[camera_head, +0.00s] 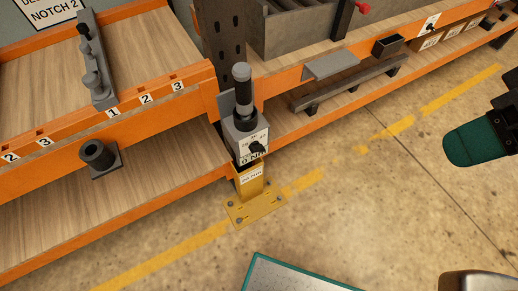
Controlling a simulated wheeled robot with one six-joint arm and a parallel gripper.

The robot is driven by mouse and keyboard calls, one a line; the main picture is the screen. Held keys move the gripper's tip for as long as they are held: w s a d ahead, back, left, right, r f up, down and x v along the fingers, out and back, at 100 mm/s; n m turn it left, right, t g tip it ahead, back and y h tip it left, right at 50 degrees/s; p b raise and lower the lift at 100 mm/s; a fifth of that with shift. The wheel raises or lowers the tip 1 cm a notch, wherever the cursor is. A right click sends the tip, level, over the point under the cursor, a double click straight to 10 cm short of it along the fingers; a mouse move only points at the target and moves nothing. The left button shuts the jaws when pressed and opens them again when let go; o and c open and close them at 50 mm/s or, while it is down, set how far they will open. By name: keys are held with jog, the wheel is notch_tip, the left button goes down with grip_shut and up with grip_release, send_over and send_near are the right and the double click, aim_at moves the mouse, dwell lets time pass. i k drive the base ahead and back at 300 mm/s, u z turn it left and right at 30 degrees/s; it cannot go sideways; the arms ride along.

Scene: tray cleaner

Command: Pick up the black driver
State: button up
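A black cylinder with a grey cap, which looks like the black driver (243,95), stands upright in a grey box (247,133) on the yellow post. Its lower end is hidden in the box. What looks like one dark green finger of my gripper (477,141) enters at the right edge, well apart from the driver. The rest of the gripper is out of frame, so its opening does not show.
An orange-edged bench (165,92) with numbered slots stands at the left, with a black socket (98,155) on its front. A second shelf (330,62) runs to the upper right. The post's yellow base plate (256,207) sits on the floor. Open floor (400,190) lies at the right.

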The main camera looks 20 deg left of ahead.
aim_at(242, 72)
jog(key=u, duration=0.6)
jog(key=k, duration=1.3)
jog(key=u, duration=0.1)
jog(key=i, duration=0.55)
jog(key=u, duration=0.7)
jog(key=i, duration=1)
jog(key=z, duration=0.25)
